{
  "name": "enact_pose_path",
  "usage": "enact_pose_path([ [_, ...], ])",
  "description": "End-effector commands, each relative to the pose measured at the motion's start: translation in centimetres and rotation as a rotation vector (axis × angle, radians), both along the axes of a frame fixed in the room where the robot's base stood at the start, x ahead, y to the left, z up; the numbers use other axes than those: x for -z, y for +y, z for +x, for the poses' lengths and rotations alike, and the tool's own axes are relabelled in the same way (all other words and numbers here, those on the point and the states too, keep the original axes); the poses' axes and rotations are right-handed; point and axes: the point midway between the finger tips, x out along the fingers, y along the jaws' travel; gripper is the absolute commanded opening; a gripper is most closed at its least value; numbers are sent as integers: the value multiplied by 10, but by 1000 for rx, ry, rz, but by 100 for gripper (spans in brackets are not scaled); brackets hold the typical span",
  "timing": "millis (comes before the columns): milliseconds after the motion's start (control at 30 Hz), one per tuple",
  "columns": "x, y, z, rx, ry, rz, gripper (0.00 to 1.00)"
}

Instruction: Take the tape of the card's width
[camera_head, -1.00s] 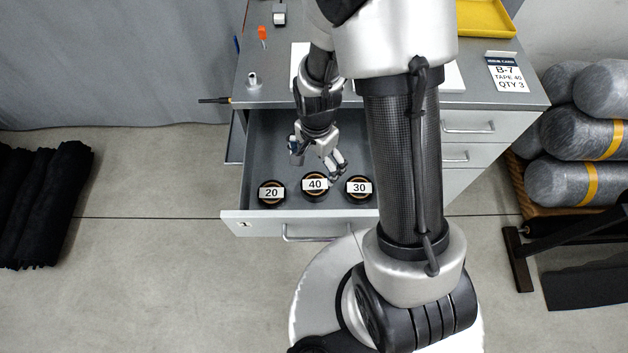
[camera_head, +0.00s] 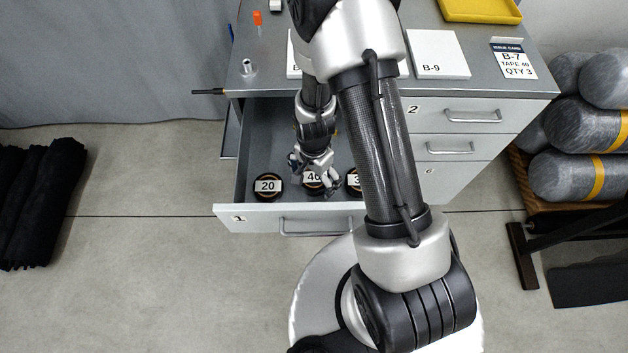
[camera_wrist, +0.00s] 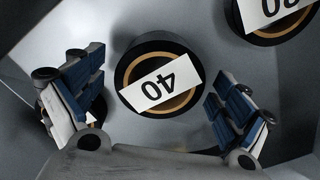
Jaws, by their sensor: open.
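The issue card (camera_head: 515,62) lies on the cabinet top at the right and reads B-7, TAPE 40, QTY 3. The tape marked 40 (camera_head: 313,180) is the middle of three rolls in the open drawer (camera_head: 262,222), partly hidden by my gripper (camera_head: 314,176). In the wrist view the tape 40 (camera_wrist: 160,84) lies between and beyond the open fingers of my gripper (camera_wrist: 165,105), apart from them. The tape 20 (camera_head: 268,186) lies to its left. The tape 30 (camera_head: 354,181) lies to its right, partly covered by my arm.
The drawer walls stand close around the rolls, and its floor behind them is bare. On the cabinet top are a white B-9 card (camera_head: 439,54), a yellow tray (camera_head: 480,9) and a small metal fitting (camera_head: 248,68). Grey rolls (camera_head: 566,177) are stacked at the right.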

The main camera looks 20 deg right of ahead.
Motion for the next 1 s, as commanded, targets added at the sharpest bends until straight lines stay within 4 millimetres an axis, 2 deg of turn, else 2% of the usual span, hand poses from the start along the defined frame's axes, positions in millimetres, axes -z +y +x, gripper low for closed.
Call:
enact_pose_path([
  [200, 1, 0, 0, 0, -1, 0, 93],
  [900, 0, 0, 0, 0, 0, 0, 47],
  [1000, 0, 0, 0, 0, 0, 0, 44],
])
